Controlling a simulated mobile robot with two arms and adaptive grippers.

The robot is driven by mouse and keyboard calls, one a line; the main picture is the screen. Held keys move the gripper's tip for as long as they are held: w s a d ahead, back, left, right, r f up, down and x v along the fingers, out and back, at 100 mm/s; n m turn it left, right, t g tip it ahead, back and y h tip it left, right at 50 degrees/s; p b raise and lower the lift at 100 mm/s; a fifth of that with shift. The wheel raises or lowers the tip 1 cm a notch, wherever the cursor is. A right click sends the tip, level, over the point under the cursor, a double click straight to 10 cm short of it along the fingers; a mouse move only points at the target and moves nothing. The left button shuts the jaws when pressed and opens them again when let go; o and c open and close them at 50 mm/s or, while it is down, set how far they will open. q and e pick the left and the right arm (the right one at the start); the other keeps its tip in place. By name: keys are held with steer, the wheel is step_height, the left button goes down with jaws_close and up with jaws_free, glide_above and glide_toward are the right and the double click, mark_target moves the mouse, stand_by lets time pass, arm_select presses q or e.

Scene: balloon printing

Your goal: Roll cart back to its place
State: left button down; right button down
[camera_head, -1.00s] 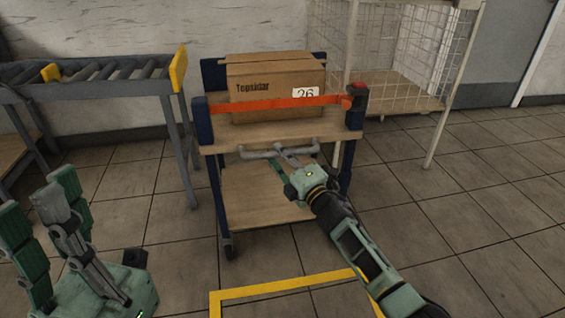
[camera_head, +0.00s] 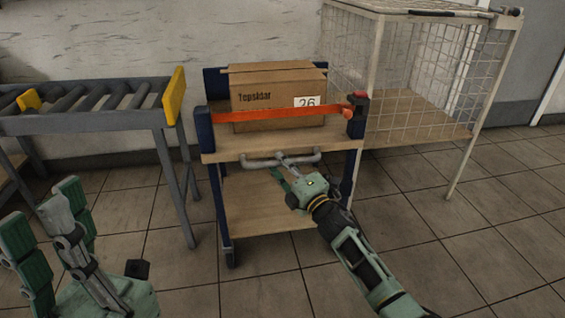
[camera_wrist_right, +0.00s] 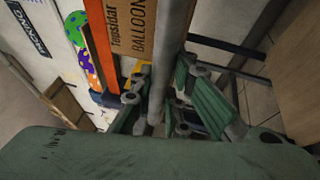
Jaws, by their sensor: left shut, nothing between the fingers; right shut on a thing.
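The cart (camera_head: 262,212) has dark blue posts and wooden shelves and stands in front of the wall. A cardboard box (camera_head: 277,95) marked "Tepsidar" and "26" sits on its upper shelf behind an orange strap (camera_head: 280,113). My right gripper (camera_head: 287,167) is shut on the cart's grey handle (camera_head: 262,162) below the upper shelf. The right wrist view shows the handle bar (camera_wrist_right: 160,75) between the fingers. My left gripper (camera_head: 58,222) is shut and empty at the lower left, away from the cart.
A roller conveyor (camera_head: 90,118) stands left of the cart. A wire cage (camera_head: 415,85) with a wooden floor stands close on its right. Tiled floor (camera_head: 430,250) is clear at the front right.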

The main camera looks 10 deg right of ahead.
steer(key=shift+w+d+r, duration=0.1)
steer(key=shift+w+r, duration=0.05)
steer(key=shift+r, duration=0.05)
steer(key=c, duration=2.2)
jaws_free()
steer(key=o, duration=0.5)
steer(key=shift+w+f, duration=0.1)
steer(key=shift+f, duration=0.05)
steer(key=shift+s+d+f, duration=0.1)
steer(key=shift+s+f, duration=0.1)
steer(key=shift+s, duration=0.2)
steer(key=v, duration=1.1)
